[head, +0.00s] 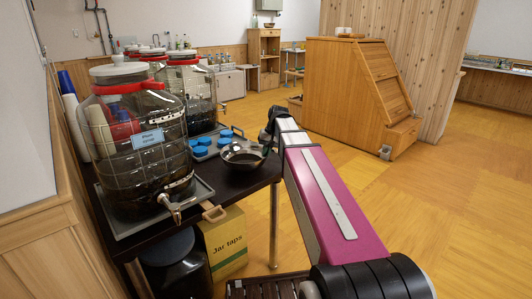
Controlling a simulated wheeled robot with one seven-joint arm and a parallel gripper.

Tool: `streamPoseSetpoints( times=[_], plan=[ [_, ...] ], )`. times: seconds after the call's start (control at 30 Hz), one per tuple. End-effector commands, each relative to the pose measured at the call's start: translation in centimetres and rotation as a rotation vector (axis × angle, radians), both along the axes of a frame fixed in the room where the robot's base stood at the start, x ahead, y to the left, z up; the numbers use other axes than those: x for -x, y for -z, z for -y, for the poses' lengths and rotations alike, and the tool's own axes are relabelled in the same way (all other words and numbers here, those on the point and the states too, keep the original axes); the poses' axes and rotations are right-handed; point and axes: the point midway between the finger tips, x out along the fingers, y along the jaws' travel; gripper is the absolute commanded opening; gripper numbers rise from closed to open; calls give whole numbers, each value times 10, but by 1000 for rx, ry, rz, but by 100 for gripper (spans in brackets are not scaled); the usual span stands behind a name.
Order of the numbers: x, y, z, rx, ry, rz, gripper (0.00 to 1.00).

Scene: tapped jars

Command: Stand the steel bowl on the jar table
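The steel bowl (241,155) is at the right part of the dark jar table (236,184), close to its right edge. It looks upright and level; I cannot tell whether its base touches the table top. My gripper (267,146) is at the bowl's right rim, at the end of my arm. Its fingers are small, dark and partly hidden, so I cannot tell whether they are closed on the rim. A large glass jar (135,150) with a "Plum syrup"-like label and a metal tap stands on a grey tray (117,227) at the table's near left.
Blue cups (200,151) sit on a tray behind the bowl. More lidded jars (190,90) stand farther back. Stacked cups (73,115) are at the wall. A yellow "Jar taps" box (224,243) is under the table. A wooden cabinet (350,90) stands beyond open floor on the right.

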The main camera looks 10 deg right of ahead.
Motion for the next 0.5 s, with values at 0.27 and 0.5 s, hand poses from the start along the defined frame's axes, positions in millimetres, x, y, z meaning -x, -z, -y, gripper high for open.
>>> streamPoseSetpoints(
  times=[0.27,0.5],
  plan=[
    [0,2,0,-2,0,0,0],
    [0,4,0,-2,0,0,0]
  ],
)
